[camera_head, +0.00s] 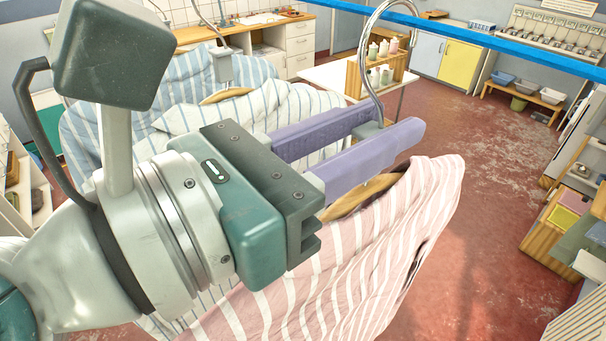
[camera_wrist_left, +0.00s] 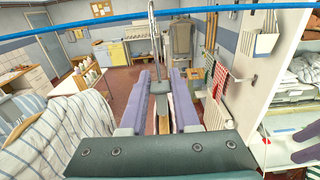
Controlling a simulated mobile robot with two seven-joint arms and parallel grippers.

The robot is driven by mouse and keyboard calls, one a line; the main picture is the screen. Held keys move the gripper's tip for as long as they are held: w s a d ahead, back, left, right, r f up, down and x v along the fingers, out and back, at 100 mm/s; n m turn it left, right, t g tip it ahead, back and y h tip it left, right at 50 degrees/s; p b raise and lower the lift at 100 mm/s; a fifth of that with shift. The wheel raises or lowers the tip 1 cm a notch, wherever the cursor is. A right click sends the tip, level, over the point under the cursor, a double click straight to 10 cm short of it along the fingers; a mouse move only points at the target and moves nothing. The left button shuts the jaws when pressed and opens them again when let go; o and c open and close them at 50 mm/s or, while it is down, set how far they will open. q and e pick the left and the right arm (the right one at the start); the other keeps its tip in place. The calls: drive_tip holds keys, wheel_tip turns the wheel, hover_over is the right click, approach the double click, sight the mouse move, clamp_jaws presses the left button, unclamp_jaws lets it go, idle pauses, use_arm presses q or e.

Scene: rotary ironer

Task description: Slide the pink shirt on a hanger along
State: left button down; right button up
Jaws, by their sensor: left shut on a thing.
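The pink-and-white striped shirt (camera_head: 390,240) hangs below my left gripper on a wooden hanger (camera_head: 350,203). My left gripper (camera_head: 394,123), with purple fingers, is shut on the grey block at the hook's base. The left wrist view shows that block (camera_wrist_left: 160,88) between the fingers. Two purple finger-like parts at that view's right edge look like my right gripper (camera_wrist_left: 306,145); their gap is unclear.
Blue-and-white striped shirts (camera_head: 180,110) hang to the left on hangers of their own. A table with bottles (camera_head: 385,60) stands behind. The rail's visible stretch to the right is bare, above open red floor (camera_head: 490,160). White shelving (camera_wrist_left: 285,75) stands at right in the wrist view.

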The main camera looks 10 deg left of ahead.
use_arm(q)
drive_tip(key=c, duration=0.6)
unclamp_jaws()
drive_tip(key=shift+o, duration=0.2)
drive_tip(key=shift+s+a, duration=0.1)
drive_tip(key=shift+b+v, duration=0.3)
drive_tip(key=shift+v, duration=2.55)
